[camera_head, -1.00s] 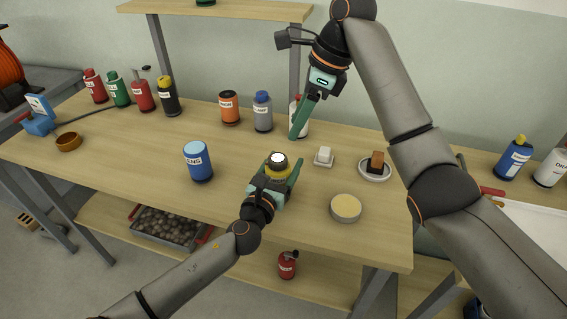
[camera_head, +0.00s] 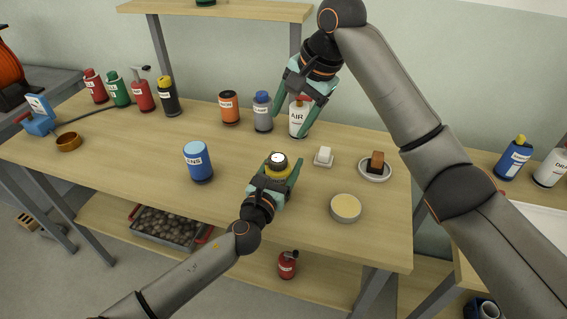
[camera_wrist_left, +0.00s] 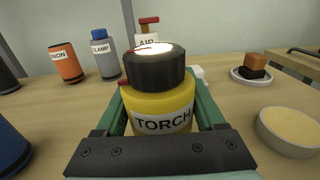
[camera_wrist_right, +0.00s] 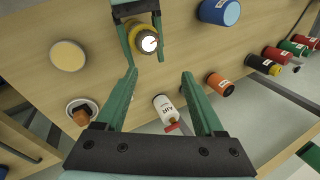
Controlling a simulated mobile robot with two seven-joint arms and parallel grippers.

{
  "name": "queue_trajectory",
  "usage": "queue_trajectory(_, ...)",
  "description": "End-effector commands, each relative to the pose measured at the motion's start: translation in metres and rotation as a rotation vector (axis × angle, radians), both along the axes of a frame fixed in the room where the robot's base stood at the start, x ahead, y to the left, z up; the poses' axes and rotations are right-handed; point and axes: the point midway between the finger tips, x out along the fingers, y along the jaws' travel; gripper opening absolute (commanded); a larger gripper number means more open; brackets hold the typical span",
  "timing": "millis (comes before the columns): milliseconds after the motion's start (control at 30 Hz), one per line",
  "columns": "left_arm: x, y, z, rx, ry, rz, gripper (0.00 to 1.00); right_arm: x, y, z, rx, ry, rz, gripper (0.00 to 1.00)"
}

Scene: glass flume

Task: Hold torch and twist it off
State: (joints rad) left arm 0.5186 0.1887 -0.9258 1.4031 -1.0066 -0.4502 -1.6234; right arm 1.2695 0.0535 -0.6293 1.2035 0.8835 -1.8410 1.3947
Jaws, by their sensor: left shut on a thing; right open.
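The torch (camera_wrist_left: 160,105) is a yellow cylinder labelled TORCH with a black head and a bright white top. It stands upright between the fingers of my left gripper (camera_head: 276,180), which is shut on it, near the front of the bench. The torch also shows in the head view (camera_head: 279,168) and at the top of the right wrist view (camera_wrist_right: 144,40). My right gripper (camera_head: 292,115) is open and empty, farther back and above the torch, near the white AIR bottle. In the right wrist view its fingers (camera_wrist_right: 160,85) are spread, with the torch beyond their tips.
The white AIR bottle (camera_head: 298,120) with a red top stands behind the torch. A blue can (camera_head: 198,162) is to the left. A white block (camera_head: 324,156), a plate with a brown block (camera_head: 375,163) and a round cream tin (camera_head: 345,208) are to the right.

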Motion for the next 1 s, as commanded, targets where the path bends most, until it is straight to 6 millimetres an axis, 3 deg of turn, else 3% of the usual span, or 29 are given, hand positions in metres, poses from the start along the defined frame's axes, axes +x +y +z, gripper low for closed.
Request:
queue_trajectory(300,0.000,0.000,-0.001,0.000,0.001,0.000,0.07,-0.002,0.010,-0.009,-0.192,-0.273,0.635,0.70)
queue_trajectory(533,0.000,0.000,-0.001,0.001,0.002,0.000,0.07,-0.007,0.018,-0.018,-0.317,-0.419,1.029,0.70)
queue_trajectory(733,0.000,0.000,-0.001,0.001,0.002,0.000,0.07,-0.009,0.021,-0.023,-0.372,-0.479,1.205,0.70)
queue_trajectory(1000,0.000,0.000,-0.001,0.001,0.002,0.000,0.07,-0.010,0.021,-0.042,-0.383,-0.488,1.242,0.70)
